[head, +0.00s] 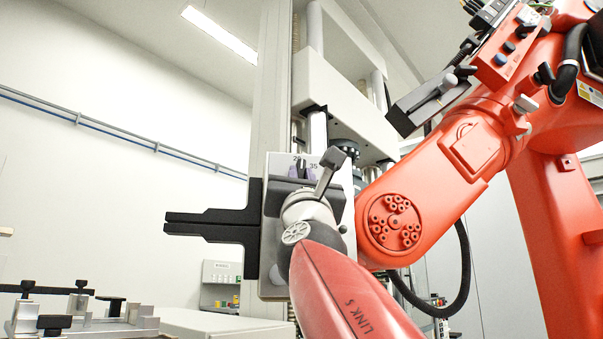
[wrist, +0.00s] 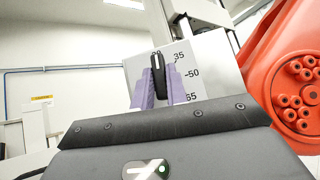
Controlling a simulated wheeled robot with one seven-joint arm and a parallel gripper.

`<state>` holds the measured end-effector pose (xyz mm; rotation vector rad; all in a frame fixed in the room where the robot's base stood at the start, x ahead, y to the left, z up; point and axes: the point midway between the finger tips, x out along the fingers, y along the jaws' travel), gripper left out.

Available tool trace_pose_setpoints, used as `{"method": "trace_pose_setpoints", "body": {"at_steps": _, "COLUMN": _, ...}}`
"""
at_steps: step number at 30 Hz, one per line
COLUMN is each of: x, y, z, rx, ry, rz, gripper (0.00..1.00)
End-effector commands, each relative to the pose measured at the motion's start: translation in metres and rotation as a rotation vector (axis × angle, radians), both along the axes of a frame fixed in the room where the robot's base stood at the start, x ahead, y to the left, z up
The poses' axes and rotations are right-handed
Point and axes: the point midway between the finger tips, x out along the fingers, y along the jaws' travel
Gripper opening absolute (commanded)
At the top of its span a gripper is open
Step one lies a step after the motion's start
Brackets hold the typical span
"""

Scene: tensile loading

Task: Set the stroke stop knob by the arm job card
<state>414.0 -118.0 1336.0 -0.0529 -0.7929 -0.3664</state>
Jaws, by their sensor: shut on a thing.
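The stroke stop knob (wrist: 158,76) is black with a white pointer line, on a light panel (wrist: 208,62) with a printed scale. Marks 35, 50 and 65 run down the right side; another number, which looks like 20 in the head view, is partly hidden behind the knob's top. The pointer stands nearly upright, close to that number. My gripper (wrist: 160,88) has its purple fingers shut on the knob, one on each side. The head view shows the knob (head: 302,167) and gripper (head: 302,173) small and partly covered by my wrist. I cannot make out a readable job card.
A black bracket (head: 215,225) juts left from the panel. A tall frame with columns (head: 340,90) rises behind. A large red arm (head: 440,190) stands close on the right. A fixture with black knobs (head: 82,320) sits at lower left. Free room lies left of the panel.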

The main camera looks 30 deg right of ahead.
Motion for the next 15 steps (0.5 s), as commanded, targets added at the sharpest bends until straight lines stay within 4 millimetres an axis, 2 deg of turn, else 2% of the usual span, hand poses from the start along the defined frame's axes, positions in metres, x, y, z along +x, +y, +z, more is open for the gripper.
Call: {"method": "trace_pose_setpoints", "body": {"at_steps": 15, "x": 0.0026, "y": 0.0047, "z": 0.0047, "rx": 0.414, "ry": -0.148, "rz": 0.0, "gripper": 0.0}}
